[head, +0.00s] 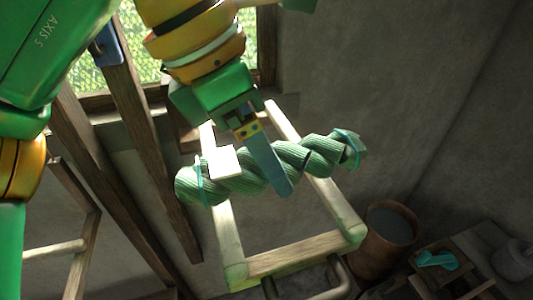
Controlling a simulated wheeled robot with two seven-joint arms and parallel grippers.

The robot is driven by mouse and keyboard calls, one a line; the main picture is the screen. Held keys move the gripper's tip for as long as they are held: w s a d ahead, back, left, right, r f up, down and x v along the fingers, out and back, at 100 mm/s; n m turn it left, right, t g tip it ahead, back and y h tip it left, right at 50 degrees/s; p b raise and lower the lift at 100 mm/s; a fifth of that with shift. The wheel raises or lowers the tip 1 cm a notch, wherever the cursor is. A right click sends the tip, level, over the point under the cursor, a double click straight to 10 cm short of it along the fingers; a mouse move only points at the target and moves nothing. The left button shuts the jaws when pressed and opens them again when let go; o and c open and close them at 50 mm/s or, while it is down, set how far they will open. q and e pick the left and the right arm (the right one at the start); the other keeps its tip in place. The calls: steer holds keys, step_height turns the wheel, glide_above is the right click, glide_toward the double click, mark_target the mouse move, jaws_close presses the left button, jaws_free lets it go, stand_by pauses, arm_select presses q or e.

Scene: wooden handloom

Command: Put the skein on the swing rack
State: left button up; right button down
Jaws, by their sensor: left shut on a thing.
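The skein (318,156) is a twisted green hank with teal ties near both ends and a white tag. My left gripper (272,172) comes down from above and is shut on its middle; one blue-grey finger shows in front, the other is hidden. The swing rack (295,258) is a pale wooden frame with two long side bars and a front crossbar. The skein lies crosswise over both side bars in the picture, its ends reaching past them. I cannot tell whether it touches the bars. My right gripper is not in view.
Dark wooden posts (125,150) and a ladder-like frame (75,240) stand at left, by a bright window (143,30). A brown bucket (388,240) and a low stand with a teal item (437,260) are at lower right. A metal handle bar (340,285) shows below the rack.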

arm_select(q)
steer(key=shift+s+a+f, duration=0.1)
steer(key=shift+s+f, duration=0.1)
steer(key=shift+f, duration=0.6)
steer(key=shift+s, duration=0.3)
steer(key=shift+w+f, duration=0.1)
steer(key=shift+f, duration=0.1)
steer(key=o, duration=1.5)
steer(key=shift+w, duration=0.1)
steer(key=shift+r, duration=0.35)
steer(key=v, duration=0.7)
steer(key=shift+r, duration=0.1)
